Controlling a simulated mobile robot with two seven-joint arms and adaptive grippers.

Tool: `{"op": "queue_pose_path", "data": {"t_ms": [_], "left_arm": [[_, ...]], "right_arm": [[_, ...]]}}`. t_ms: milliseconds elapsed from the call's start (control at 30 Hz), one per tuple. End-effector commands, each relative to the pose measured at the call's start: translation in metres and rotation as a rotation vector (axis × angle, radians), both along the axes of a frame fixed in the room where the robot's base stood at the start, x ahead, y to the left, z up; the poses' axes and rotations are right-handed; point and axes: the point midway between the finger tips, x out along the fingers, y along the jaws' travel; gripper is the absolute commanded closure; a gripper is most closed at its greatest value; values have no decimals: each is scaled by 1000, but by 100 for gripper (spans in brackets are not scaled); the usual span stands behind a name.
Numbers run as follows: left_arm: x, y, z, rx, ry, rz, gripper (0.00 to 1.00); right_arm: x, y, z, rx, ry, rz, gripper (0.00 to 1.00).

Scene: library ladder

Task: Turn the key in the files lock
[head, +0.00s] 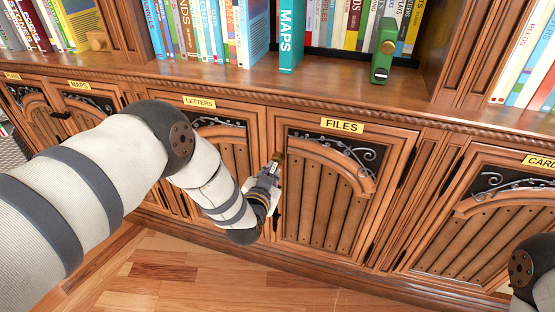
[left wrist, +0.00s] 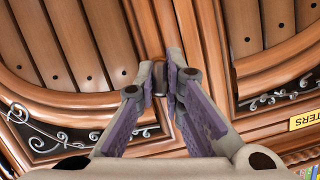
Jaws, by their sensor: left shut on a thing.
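The files door (head: 325,200) is a closed wooden cabinet door with a yellow FILES label (head: 342,125) above it. My left gripper (head: 278,158) is at the upper left edge of this door. In the left wrist view my left gripper (left wrist: 165,75) has its fingertips closed together on a small dark metallic piece, the key (left wrist: 157,70), against the door frame. The fingers hide most of the key, and the lock behind them cannot be made out. My right gripper is out of view; only part of the right arm shows at the lower right.
The letters door (head: 225,150) is left of the files door and the card door (head: 490,215) is right of it, both closed. Above runs a wooden ledge (head: 340,95) with books, a teal MAPS book (head: 291,35) and a green object (head: 383,60). The wooden floor (head: 180,275) in front is clear.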

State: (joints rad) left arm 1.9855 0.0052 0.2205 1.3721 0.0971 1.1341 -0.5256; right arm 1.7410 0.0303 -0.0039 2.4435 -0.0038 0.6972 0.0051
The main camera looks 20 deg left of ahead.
Motion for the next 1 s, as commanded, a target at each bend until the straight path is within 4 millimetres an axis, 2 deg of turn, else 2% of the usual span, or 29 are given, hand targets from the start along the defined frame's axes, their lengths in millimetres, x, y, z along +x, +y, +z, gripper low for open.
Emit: {"op": "queue_pose_path", "data": {"t_ms": [100, 200, 467, 700, 1000], "left_arm": [[1, -2, 0, 175, -9, -4, 100], [1, 0, 0, 262, -9, 0, 100], [1, 1, 0, 260, -9, 0, 100], [1, 0, -1, 502, -18, -1, 100], [1, 1, 1, 521, -18, 1, 100]], "right_arm": [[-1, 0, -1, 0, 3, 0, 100], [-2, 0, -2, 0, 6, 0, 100], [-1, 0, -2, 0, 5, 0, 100], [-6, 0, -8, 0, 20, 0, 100], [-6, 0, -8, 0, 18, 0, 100]]}}
